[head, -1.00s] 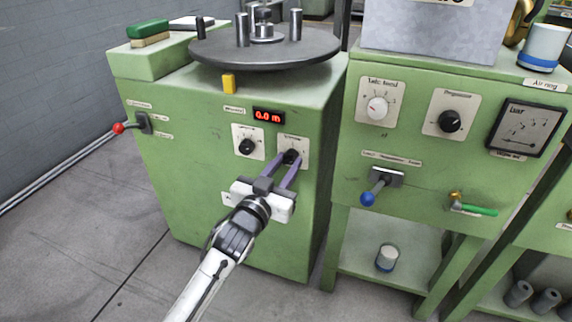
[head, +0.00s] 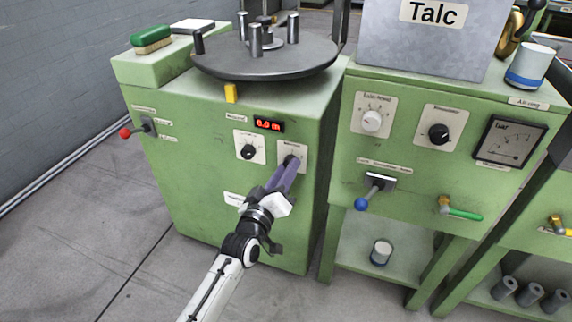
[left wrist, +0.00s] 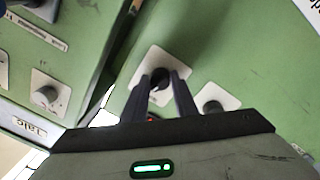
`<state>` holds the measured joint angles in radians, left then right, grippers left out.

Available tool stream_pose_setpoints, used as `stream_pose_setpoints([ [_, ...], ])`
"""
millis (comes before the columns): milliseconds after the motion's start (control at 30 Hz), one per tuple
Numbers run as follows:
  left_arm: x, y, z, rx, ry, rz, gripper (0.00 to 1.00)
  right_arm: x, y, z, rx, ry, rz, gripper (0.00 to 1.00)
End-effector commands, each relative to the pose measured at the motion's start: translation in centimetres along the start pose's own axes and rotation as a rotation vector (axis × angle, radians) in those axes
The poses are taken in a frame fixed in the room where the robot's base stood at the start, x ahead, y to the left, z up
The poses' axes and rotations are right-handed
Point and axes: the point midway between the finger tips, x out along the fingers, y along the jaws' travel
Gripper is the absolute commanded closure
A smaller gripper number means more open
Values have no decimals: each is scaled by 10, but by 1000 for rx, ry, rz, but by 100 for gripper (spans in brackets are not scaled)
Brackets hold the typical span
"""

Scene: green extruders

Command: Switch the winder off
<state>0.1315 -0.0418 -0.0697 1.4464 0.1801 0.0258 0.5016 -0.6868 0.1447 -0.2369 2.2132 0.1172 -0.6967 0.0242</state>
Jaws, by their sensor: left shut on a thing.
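The winder (head: 200,190) is the green cabinet with a round grey turntable (head: 265,60) on top. Its front has a red display (head: 268,124) reading 0.0 m and two black knobs on white plates. My left gripper (head: 290,164) is shut on the right-hand knob (head: 289,160), its purple-grey fingers on either side of it. In the left wrist view this knob (left wrist: 160,79) sits between the fingertips. The left-hand knob (head: 248,151) is free. My right gripper is not in view.
A red-tipped lever (head: 126,132) is on the winder's left side. To the right stands another green cabinet with a white knob (head: 372,121), a black knob (head: 439,133), a blue-tipped lever (head: 362,203) and a gauge (head: 511,139). Floor in front is clear.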

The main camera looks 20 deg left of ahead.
Motion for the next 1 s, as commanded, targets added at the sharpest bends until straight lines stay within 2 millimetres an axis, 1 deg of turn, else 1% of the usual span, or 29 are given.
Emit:
stream_pose_setpoints([
  [200,0,-1,0,-146,6,-3,96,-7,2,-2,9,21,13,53],
  [400,0,-1,0,-231,12,-3,96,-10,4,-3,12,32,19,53],
  [667,0,-2,1,-278,13,-4,96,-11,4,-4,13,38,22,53],
  [1000,0,-2,1,-284,13,-4,96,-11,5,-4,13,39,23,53],
])
